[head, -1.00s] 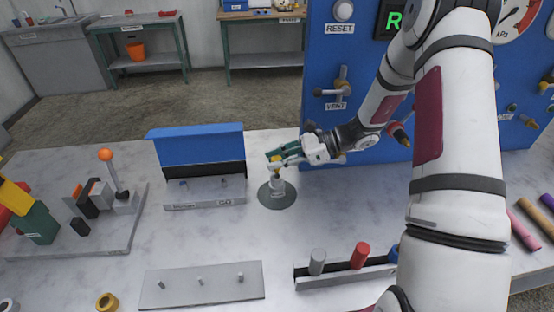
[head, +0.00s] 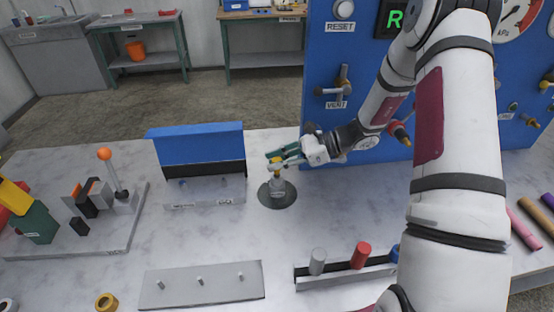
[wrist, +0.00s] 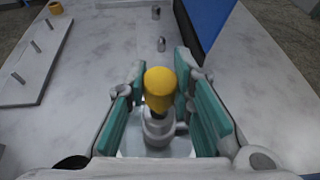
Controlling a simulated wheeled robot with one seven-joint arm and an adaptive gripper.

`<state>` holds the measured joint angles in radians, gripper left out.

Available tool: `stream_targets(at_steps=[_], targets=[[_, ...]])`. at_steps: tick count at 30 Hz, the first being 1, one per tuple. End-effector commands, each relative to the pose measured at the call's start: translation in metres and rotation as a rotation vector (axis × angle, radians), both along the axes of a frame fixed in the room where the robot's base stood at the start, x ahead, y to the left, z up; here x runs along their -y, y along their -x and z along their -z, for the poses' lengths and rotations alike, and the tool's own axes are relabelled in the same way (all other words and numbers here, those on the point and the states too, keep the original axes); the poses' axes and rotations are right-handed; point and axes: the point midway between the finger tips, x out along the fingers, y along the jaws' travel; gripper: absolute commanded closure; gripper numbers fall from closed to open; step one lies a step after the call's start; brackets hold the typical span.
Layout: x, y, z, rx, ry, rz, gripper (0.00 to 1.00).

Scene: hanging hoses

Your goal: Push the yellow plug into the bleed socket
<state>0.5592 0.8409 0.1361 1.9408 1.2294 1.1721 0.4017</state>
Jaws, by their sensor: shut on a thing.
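The yellow plug (wrist: 160,88) stands upright between the green pads of my gripper (wrist: 158,95) in the wrist view, its yellow head showing and a dark stem below. Under it is a grey fitting with a side port (wrist: 158,132), which looks like the bleed socket. In the head view this fitting (head: 278,190) stands on a dark round base, its label too small to read. The plug (head: 277,176) shows as a small yellow spot above it. My gripper (head: 284,158) is shut on the plug from the right. I cannot tell how deep the stem sits.
A blue-backed stand (head: 200,150) is just left of the fitting. A pegged plate (head: 200,286) and a rack with grey and red cylinders (head: 350,270) lie in front. The blue panel (head: 350,140) rises behind my gripper. The tabletop between them is clear.

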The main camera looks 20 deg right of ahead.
Motion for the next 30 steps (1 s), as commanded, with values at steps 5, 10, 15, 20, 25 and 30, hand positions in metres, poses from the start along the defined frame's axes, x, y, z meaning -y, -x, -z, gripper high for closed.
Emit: stream_targets(at_steps=[5, 10, 15, 20, 25, 30], targets=[[0.000, 0.000, 0.005, -0.001, 0.000, 0.000, 1.00], [0.000, 0.000, 0.008, -0.001, 0.000, 0.000, 1.00], [0.000, 0.000, 0.012, -0.001, 0.000, 0.000, 1.00], [0.000, 0.000, 0.016, -0.001, 0.000, 0.001, 1.00], [0.000, 0.000, 0.019, 0.000, 0.000, 0.001, 1.00], [0.000, 0.000, 0.023, 0.000, 0.000, 0.000, 1.00]])
